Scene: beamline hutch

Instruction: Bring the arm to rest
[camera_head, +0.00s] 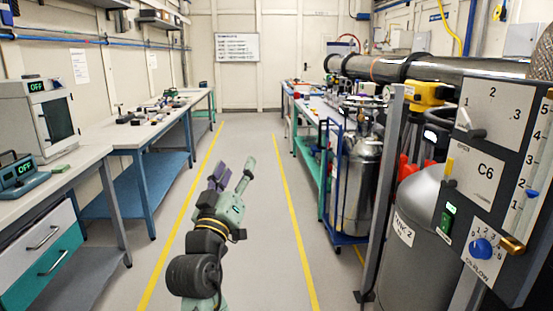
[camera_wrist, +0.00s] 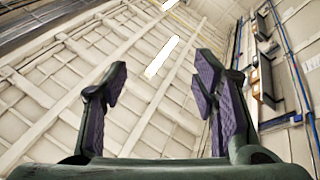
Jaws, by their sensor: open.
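My gripper (camera_head: 232,176) is in the middle of the head view, raised over the grey aisle floor at the end of my arm. Its fingers point up and away from me. In the wrist view the gripper (camera_wrist: 160,85) shows two purple-padded fingers standing wide apart. Nothing is between them; behind them are the ceiling and a wall. My gripper touches nothing in either view.
Yellow lines (camera_head: 286,208) edge the clear aisle. Benches (camera_head: 150,140) with small items and an oven (camera_head: 40,118) line the left. On the right stand a control panel (camera_head: 500,150), a large tank (camera_head: 410,230), a steel dewar (camera_head: 358,185) on a blue cart, and a long pipe (camera_head: 440,70).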

